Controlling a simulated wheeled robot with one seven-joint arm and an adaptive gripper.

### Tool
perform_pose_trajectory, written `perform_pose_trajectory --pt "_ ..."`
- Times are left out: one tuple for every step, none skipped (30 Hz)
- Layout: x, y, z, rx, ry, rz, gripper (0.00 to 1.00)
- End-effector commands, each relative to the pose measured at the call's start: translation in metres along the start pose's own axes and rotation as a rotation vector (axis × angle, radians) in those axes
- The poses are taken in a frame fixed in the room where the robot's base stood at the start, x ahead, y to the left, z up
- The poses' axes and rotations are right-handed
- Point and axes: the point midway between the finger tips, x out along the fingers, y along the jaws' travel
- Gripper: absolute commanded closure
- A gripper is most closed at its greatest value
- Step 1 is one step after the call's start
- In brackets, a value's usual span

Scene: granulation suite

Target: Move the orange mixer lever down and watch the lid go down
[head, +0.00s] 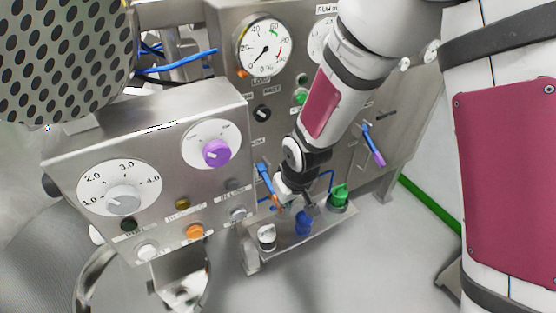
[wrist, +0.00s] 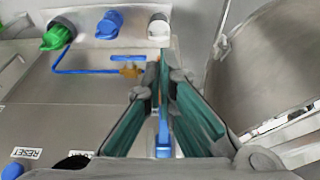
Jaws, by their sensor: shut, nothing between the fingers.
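The lever with the blue shaft (head: 263,173) and orange end (head: 277,204) sits low on the steel panel and hangs steeply downward in the head view. My gripper (head: 292,202) is right beside its orange end. In the wrist view my gripper (wrist: 165,78) has its fingers brought together, with the lever's blue part (wrist: 163,142) showing behind and between them. The fingers partly cover the lever, and I cannot tell whether they touch it. I cannot pick out the lid with certainty.
A ledge with white (head: 267,235), blue (head: 304,222) and green (head: 339,195) valve knobs lies just below my gripper. A purple-handled lever (head: 375,152) is to the right. A control box (head: 150,150) with dials juts out at left. A perforated grey body (head: 65,60) hangs upper left.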

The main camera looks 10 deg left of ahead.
Motion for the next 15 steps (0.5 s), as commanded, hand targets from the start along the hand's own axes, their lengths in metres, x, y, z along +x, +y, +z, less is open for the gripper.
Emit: perform_pose_trajectory --pt "0.005 0.0 0.001 0.0 -0.002 0.0 1.0" --pt "0.007 0.0 0.001 0.0 -0.002 0.0 1.0" --pt "0.01 0.0 0.001 0.0 -0.001 0.0 1.0" --pt "0.011 0.0 0.002 0.0 -0.001 0.0 1.0" --pt "0.013 0.0 0.002 0.0 -0.001 0.0 1.0" --pt "0.015 0.0 0.002 0.0 -0.001 0.0 1.0" --pt "0.016 0.0 0.002 0.0 -0.001 0.0 1.0" --pt "0.017 0.0 0.002 0.0 -0.001 0.0 1.0" --pt "0.018 0.0 0.003 0.0 -0.001 0.0 1.0" --pt "0.018 0.0 0.003 0.0 -0.001 0.0 1.0" --pt "0.019 0.0 0.003 0.001 -0.001 0.0 1.0" --pt "0.02 0.0 0.003 0.001 -0.001 0.0 1.0" --pt "0.02 0.0 0.003 0.001 -0.001 0.0 1.0" --pt "0.02 0.0 0.003 0.001 -0.001 0.0 1.0" --pt "0.021 0.0 0.003 0.001 0.0 0.0 1.0"
